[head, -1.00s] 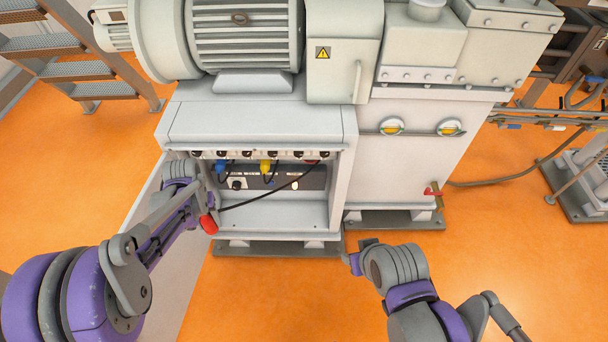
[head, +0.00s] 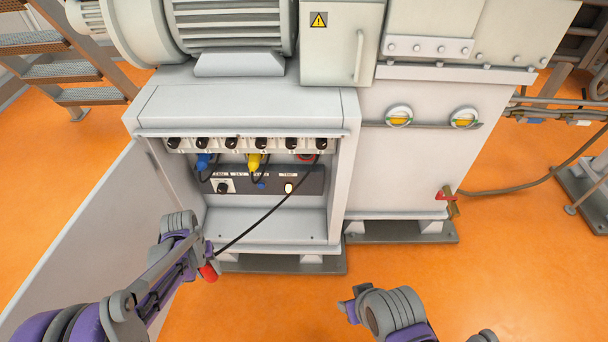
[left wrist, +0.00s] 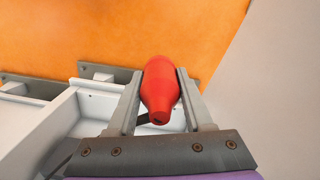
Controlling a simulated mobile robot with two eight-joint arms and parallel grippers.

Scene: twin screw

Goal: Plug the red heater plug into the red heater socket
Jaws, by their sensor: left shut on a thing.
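The red heater plug (head: 208,272) is in my left gripper (head: 207,262), in front of the open cabinet's lower left. In the left wrist view the red plug (left wrist: 160,92) lies between both fingers of the left gripper (left wrist: 160,88), which are shut on it. A black cable runs from near the plug up into the cabinet. A red ring (head: 307,157), seemingly the red heater socket, shows at the right end of the panel's socket row; its detail is too small to tell. My right gripper (head: 352,306) is low in front of the cabinet; its fingers are unclear.
A blue plug (head: 203,162) and a yellow plug (head: 254,161) sit in the panel left of the red ring. The cabinet (head: 345,185) has side walls and a floor ledge. Its open door (head: 85,235) stands at the left. Orange floor in front is clear.

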